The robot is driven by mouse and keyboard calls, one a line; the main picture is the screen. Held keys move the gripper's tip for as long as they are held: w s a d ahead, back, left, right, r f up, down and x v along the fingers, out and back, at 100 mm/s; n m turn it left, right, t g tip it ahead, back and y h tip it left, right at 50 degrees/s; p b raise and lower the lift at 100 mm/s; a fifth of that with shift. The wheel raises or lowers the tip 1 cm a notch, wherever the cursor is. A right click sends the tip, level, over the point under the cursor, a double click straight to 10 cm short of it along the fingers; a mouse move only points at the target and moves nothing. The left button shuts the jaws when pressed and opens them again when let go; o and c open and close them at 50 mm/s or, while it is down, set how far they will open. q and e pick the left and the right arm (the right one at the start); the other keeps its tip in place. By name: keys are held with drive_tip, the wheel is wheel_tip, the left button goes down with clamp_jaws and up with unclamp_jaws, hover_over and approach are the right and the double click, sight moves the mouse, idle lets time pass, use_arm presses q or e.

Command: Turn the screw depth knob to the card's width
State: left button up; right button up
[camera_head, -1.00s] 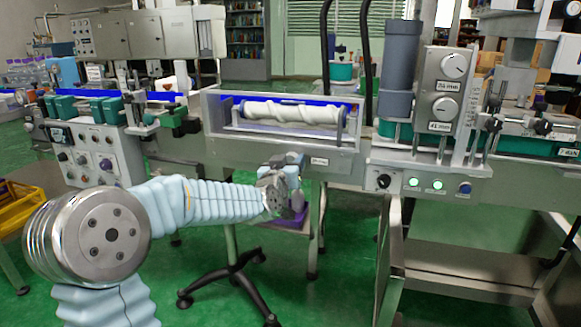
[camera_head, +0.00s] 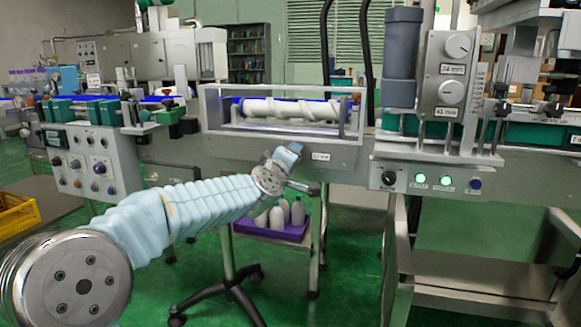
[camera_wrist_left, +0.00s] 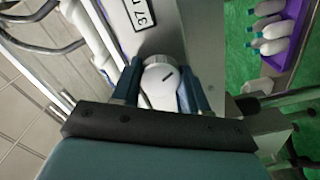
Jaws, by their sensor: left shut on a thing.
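A round white knob (camera_wrist_left: 162,77) with a dark pointer line sits between my left gripper's two blue fingers (camera_wrist_left: 161,84) in the left wrist view. The fingers are closed on its sides. A plate reading "37 m", partly cut off, (camera_wrist_left: 139,17) is beside it. In the head view, my left gripper (camera_head: 285,158) is at the front panel below the white spiral screw (camera_head: 292,109), and it hides the knob there. The label (camera_head: 321,156) beside it is too small to read. I cannot make out a card. My right gripper is not in view.
Two more dials, an upper one (camera_head: 457,46) and a lower one (camera_head: 451,93), are on the right panel with mm labels. A purple tray (camera_head: 273,233) with several white bottles stands below my left gripper. A yellow crate (camera_head: 17,215) is at the left.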

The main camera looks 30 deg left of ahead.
use_arm(q)
drive_tip(key=n+b, duration=0.8)
drive_tip(key=n, duration=1.6)
drive_tip(key=shift+f+b, duration=0.15)
drive_tip(key=shift+b, duration=0.15)
drive_tip(key=o, duration=0.8)
drive_tip(key=v, duration=1.3)
drive_tip(key=shift+s+d, duration=0.2)
drive_tip(key=shift+s, duration=0.15)
